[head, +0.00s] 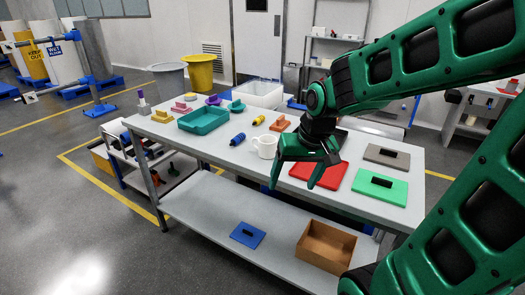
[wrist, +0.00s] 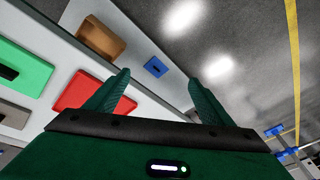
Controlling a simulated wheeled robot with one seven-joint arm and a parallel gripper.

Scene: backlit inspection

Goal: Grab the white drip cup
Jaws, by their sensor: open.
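The white cup (head: 265,147), with a handle on its left side, stands upright on the workbench top (head: 215,155) in the head view. My gripper (head: 294,186) is open and empty, just right of the cup in the picture and toward the bench's front edge. Its fingers point down and part of it overlaps the red plate behind. In the wrist view the two green fingers (wrist: 158,78) are spread apart with nothing between them. The cup does not show in the wrist view.
Right of my gripper lie a red plate (head: 327,176), a green plate (head: 397,187) and a grey one (head: 388,156). A brown box (head: 326,248) sits on the lower shelf.

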